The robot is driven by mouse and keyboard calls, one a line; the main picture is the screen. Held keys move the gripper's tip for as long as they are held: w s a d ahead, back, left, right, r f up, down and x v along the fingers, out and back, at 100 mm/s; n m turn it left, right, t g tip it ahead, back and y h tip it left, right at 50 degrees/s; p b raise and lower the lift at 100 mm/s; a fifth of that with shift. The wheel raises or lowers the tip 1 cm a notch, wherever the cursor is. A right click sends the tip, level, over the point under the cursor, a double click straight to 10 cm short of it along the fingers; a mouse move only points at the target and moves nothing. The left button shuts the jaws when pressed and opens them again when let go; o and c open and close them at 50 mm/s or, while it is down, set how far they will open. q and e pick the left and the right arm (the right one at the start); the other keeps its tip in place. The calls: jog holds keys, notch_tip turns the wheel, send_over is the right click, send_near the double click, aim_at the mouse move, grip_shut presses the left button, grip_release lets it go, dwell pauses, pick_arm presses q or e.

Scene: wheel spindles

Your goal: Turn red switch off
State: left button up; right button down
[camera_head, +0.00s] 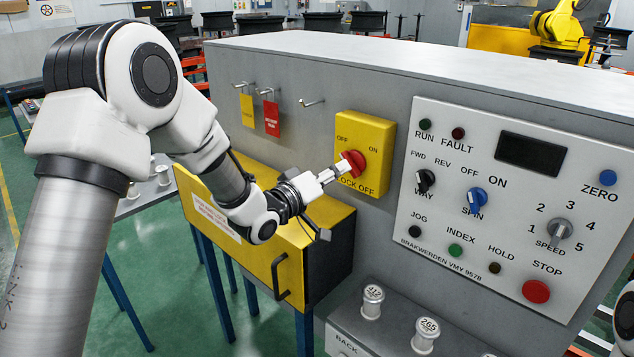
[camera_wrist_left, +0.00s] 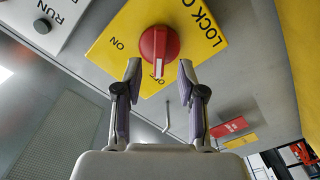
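The red switch (camera_head: 353,163) is a round knob with a raised grip on a yellow plate (camera_head: 379,133) marked OFF, ON and LOCK OFF. In the left wrist view the red switch (camera_wrist_left: 160,45) has a white mark at the end of its grip, pointing toward the word OFF. My left gripper (camera_head: 340,167) is in front of the switch. In the wrist view the left gripper (camera_wrist_left: 160,68) is open and empty, with one finger on each side of the knob's lower end. I cannot tell whether the fingertips touch it. My right gripper is out of view.
A control panel (camera_head: 485,240) with knobs and buttons is right of the plate. Hooks with a yellow tag (camera_head: 248,110) and a red tag (camera_head: 271,118) are to the left. A yellow drawer box (camera_head: 258,250) sticks out below. Metal spindles (camera_head: 426,335) stand on a shelf at the front.

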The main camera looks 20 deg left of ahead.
pick_arm(q)
jog(key=v, duration=0.8)
jog(key=shift+s+r, duration=0.1)
jog(key=s+d+f+g+y, duration=0.1)
jog(key=s+f+g, duration=0.25)
jog(key=f, duration=0.65)
jog(key=s+d+f+g, duration=0.15)
jog(key=s+f, duration=0.25)
jog(key=f, duration=0.6)
jog(key=s+d+f+g+y, duration=0.1)
jog(key=s+f+g, duration=0.2)
jog(key=f, duration=0.7)
jog(key=s+a+f+m+g+y, duration=0.2)
jog(key=s+f+g, duration=0.2)
jog(key=s, duration=0.8)
jog(key=s+a+f+m+g+y, duration=0.1)
jog(key=s+f+m+g+y, duration=0.1)
jog(key=s+f+g, duration=0.3)
jog(key=s+f, duration=0.3)
jog(key=s, duration=0.4)
jog(key=shift+a+f+m, duration=0.4)
jog(key=shift+w+d, duration=0.1)
